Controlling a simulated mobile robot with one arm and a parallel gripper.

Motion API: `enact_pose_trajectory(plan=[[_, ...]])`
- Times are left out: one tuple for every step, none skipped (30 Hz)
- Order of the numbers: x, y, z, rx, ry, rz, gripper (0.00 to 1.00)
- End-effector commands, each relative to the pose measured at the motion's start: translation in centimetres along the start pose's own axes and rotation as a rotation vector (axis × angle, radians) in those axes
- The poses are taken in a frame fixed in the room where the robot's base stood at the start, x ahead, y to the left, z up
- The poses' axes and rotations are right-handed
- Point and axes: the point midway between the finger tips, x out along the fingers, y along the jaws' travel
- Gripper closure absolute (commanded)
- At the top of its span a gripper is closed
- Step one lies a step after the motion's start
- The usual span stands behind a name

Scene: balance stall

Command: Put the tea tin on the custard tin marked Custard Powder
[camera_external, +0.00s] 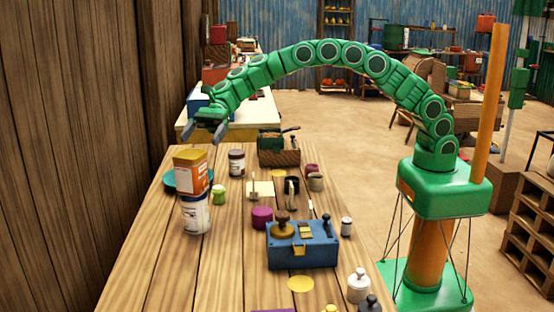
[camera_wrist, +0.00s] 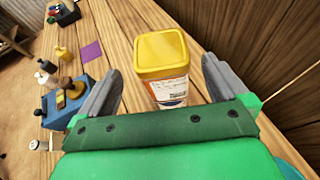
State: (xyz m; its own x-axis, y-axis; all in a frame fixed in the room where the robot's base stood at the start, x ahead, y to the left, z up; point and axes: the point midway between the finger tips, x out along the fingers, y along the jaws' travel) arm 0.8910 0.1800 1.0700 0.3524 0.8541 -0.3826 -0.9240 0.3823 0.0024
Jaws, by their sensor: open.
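An orange tin with a yellow lid (camera_external: 190,172) stands upright on a white and blue tin (camera_external: 195,215), a little off centre to the left. Their labels are too small to read, so I cannot tell for sure which is the tea tin and which the custard tin. My gripper (camera_external: 204,131) is open and empty above and beyond this stack, apart from it. In the wrist view the yellow-lidded tin (camera_wrist: 161,52) shows between the spread fingers of my gripper (camera_wrist: 164,72), farther off than the fingertips. The lower tin is mostly hidden there.
A teal plate (camera_external: 171,181) lies behind the stack. A dark jar with a white label (camera_external: 236,163) and a small green pot (camera_external: 218,195) stand close to its right. A blue box device (camera_external: 302,247) and several small items fill the right side. The near left tabletop is clear.

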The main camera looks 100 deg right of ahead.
Motion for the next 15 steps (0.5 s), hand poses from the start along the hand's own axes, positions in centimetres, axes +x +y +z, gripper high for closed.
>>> enact_pose_trajectory(plan=[[-0.9,0.0,0.0,0.0,-0.001,-0.002,0.0],[-1.3,-0.1,0.1,0.0,-0.001,-0.002,0.0],[-1.8,-0.1,0.1,-0.001,-0.001,-0.002,0.0],[-2.2,-0.1,0.1,-0.002,-0.001,-0.002,0.0],[-2.5,-0.1,0.1,-0.002,-0.001,-0.002,0.0],[-2.8,-0.1,0.1,-0.003,0.0,-0.002,0.0],[-3.0,0.0,0.1,-0.003,0.0,-0.002,0.0],[-3.2,0.0,0.1,-0.004,0.0,-0.002,0.0],[-3.4,0.0,0.1,-0.004,0.0,-0.002,0.0],[-3.5,0.0,0.2,-0.004,0.0,-0.002,0.0],[-3.6,0.0,0.1,-0.004,0.0,-0.002,0.0],[-3.7,0.0,0.1,-0.004,0.0,-0.002,0.0],[-3.7,0.0,0.1,-0.004,0.0,-0.002,0.0],[-3.7,0.0,0.1,-0.003,0.0,-0.002,0.0],[-3.7,0.0,0.1,-0.003,0.0,-0.002,0.0]])
